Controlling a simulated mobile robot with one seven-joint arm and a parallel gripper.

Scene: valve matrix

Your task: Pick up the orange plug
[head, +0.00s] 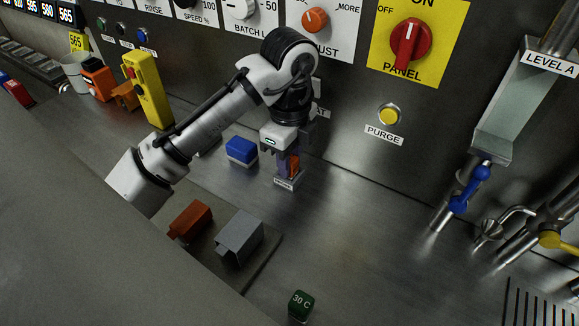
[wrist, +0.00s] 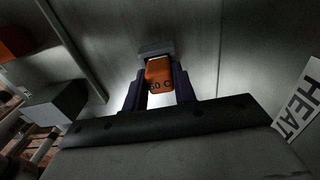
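The orange plug (head: 294,165) stands in a small grey labelled holder (head: 285,183) on the steel counter, below the panel. My gripper (head: 287,163) points down over it with the fingers around the plug. In the wrist view the plug (wrist: 159,74) shows a dark "60 C" marking and sits between the two dark fingers of my gripper (wrist: 160,84). The fingers lie very close to its sides. I cannot tell whether they press on it. The holder (wrist: 155,47) shows just beyond the plug.
A blue block (head: 241,151) stands close left of the holder. A rust-red block (head: 190,221) and a grey block (head: 240,236) lie on a mat in front. A green "30 C" cube (head: 300,305) stands near the front. The counter to the right is clear up to the pipes.

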